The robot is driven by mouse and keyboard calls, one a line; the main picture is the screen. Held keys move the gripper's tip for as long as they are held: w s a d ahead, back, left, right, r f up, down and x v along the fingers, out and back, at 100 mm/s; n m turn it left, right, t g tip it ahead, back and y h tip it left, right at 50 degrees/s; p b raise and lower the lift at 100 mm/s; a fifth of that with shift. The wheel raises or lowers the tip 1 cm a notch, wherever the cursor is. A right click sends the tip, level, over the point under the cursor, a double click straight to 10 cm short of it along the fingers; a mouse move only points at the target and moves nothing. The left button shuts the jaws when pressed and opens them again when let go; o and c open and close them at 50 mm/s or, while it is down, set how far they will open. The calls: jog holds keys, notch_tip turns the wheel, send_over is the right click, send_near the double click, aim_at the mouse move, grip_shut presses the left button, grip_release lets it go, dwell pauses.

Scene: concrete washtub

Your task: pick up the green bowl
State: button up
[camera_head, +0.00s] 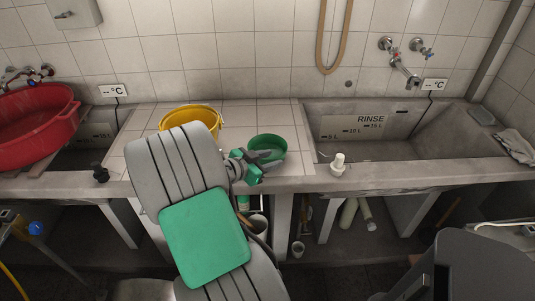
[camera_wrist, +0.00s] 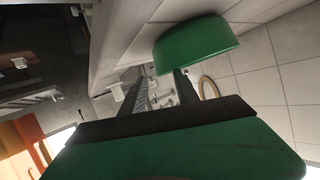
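The green bowl (camera_head: 267,142) sits upright on the tiled counter between the two basins. It also shows at the top of the wrist view (camera_wrist: 198,45), tilted in the picture. My gripper (camera_head: 271,158) is at the bowl's near side in the head view, its dark fingers overlapping the bowl. In the wrist view my gripper (camera_wrist: 158,78) has its two fingers apart. One fingertip ends at the bowl's lower edge and looks partly hidden by it; the other is left of the bowl. I cannot tell whether a finger touches the bowl.
A yellow bucket (camera_head: 190,112) stands on the counter to the left, partly behind my arm. A red tub (camera_head: 38,125) is at far left. The rinse basin (camera_head: 440,135) opens to the right; a tiled wall is behind.

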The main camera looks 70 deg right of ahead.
aim_at(284, 155)
jog(key=x, duration=0.5)
jog(key=shift+d, duration=0.15)
jog(key=shift+c, duration=0.3)
grip_shut()
